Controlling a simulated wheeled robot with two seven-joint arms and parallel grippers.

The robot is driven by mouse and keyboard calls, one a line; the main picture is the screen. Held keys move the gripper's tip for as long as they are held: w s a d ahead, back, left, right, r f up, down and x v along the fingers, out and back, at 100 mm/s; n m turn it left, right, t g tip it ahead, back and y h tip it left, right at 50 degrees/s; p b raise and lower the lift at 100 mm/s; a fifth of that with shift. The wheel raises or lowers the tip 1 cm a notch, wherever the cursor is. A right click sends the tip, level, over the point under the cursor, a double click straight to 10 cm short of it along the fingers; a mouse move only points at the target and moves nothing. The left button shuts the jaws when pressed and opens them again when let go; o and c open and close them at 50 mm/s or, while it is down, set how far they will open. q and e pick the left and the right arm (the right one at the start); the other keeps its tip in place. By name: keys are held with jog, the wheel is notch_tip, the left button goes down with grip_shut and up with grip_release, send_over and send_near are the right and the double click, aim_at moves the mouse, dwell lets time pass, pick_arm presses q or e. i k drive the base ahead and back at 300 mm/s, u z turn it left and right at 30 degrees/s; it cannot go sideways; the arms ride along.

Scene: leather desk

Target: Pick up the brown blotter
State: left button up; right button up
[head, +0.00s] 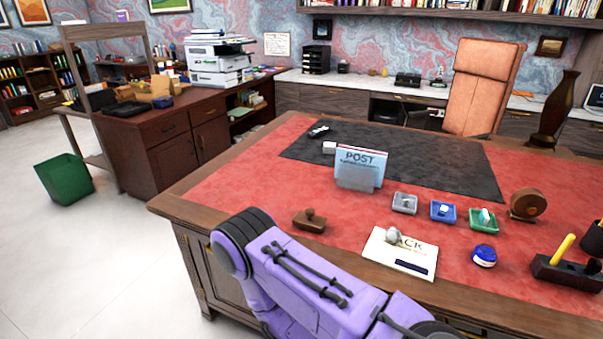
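The brown blotter (310,220) is a small wooden block with a knob on top. It sits on the red leather desk top (235,185) near the front left edge. One of my purple arms crosses the bottom of the head view, just in front of and below the blotter. Neither gripper shows in this view. Nothing visibly touches the blotter.
To the right are a white card (400,254), small trays (404,203), a blue round jar (484,257) and a pen stand (566,272). The leather left of the blotter is clear.

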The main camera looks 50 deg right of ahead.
aim_at(307, 220)
jog(key=z, duration=1.95)
